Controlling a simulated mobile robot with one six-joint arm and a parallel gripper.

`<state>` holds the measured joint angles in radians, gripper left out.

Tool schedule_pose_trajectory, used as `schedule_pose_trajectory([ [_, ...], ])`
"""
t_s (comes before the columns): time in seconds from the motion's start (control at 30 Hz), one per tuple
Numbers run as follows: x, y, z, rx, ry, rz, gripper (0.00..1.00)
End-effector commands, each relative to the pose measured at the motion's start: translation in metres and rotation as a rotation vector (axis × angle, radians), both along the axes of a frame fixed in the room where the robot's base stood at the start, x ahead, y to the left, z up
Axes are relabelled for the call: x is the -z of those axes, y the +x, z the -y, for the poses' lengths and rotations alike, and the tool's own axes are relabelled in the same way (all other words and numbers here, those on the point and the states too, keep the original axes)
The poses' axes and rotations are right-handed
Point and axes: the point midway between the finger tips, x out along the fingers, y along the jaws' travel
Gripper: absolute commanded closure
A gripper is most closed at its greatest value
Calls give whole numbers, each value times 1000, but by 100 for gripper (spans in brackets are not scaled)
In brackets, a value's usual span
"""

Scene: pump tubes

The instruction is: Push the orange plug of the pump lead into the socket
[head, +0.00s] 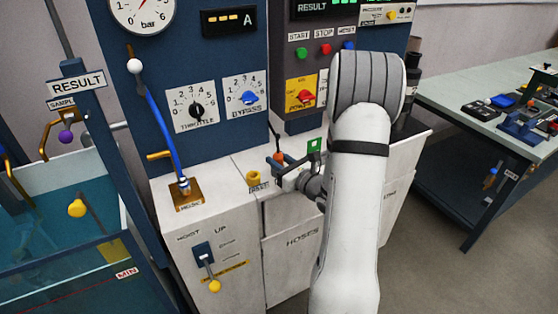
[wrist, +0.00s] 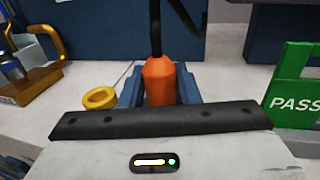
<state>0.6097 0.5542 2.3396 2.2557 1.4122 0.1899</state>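The orange plug (wrist: 160,82) stands upright between the two blue fingers of my gripper (wrist: 160,90), with a black lead rising from its top. The fingers appear to touch it on both sides; its lower end is hidden behind the gripper body. In the head view the small orange plug (head: 279,157) shows at my gripper (head: 283,166), above the white counter. A yellow ring (head: 254,177) with an unreadable label sits on the counter left of my gripper; it also shows in the wrist view (wrist: 99,98). I cannot tell which fitting is the socket.
A green PASS card (wrist: 297,88) stands close to the right of my gripper. A brass plate (head: 187,194) with a blue tube (head: 163,125) is at the left. The blue panel (head: 222,70) with knobs rises behind. My arm hides part of the counter's right side.

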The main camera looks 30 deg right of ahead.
Motion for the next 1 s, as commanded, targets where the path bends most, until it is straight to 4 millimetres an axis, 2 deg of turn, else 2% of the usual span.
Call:
schedule_pose_trajectory([
  [0.03, 2, 0, 0, 0, 2, -5, 67],
  [0.3, 1, 0, 0, 0, 1, -1, 47],
  [0.57, 1, -3, 1, 1, 1, -1, 47],
  [0.67, 1, -13, 5, 3, 0, 0, 47],
  [1.0, 2, -66, 19, 4, 1, -2, 47],
])
